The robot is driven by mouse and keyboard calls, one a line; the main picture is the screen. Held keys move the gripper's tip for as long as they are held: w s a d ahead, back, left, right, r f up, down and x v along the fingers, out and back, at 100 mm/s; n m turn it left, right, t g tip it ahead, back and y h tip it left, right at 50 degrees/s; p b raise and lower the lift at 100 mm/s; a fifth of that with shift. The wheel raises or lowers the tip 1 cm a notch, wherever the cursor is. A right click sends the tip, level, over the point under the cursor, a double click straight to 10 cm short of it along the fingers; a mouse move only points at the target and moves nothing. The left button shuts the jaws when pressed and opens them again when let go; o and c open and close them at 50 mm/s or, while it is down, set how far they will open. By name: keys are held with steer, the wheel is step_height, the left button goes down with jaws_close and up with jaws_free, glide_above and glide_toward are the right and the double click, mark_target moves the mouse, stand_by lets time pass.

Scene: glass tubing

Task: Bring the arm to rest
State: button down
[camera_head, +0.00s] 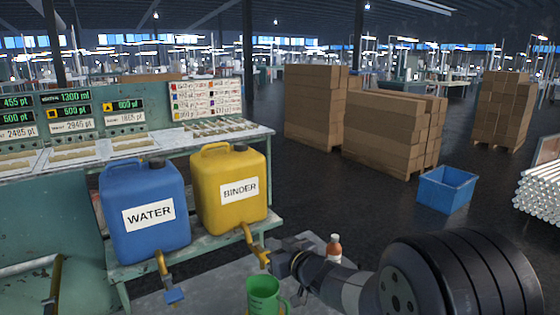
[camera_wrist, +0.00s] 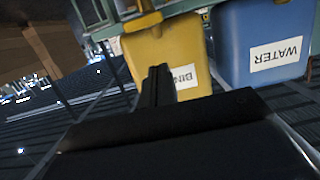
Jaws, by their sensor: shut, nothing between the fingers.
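My arm reaches in from the lower right of the head view. Its end, my gripper (camera_head: 272,262), is beside the yellow tap (camera_head: 258,250) of the yellow BINDER canister (camera_head: 228,190); I cannot tell whether they touch. In the wrist view my gripper (camera_wrist: 157,72) is shut and empty, its fingers together in front of the yellow canister (camera_wrist: 165,45). A green measuring cup (camera_head: 263,294) stands below the tap, cut off by the lower edge of the picture.
A bottle (camera_head: 334,249) stands behind my arm. A blue crate (camera_head: 446,190) and cardboard stacks (camera_head: 385,130) are on the floor; dark floor between them is clear.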

steer(key=r+p+v, duration=0.1)
steer(key=v, duration=0.8)
steer(key=shift+r+g+h+p, duration=0.25)
steer(key=shift+g+h+p, duration=0.05)
steer(key=shift+p, duration=0.1)
steer(key=shift+s, duration=0.1)
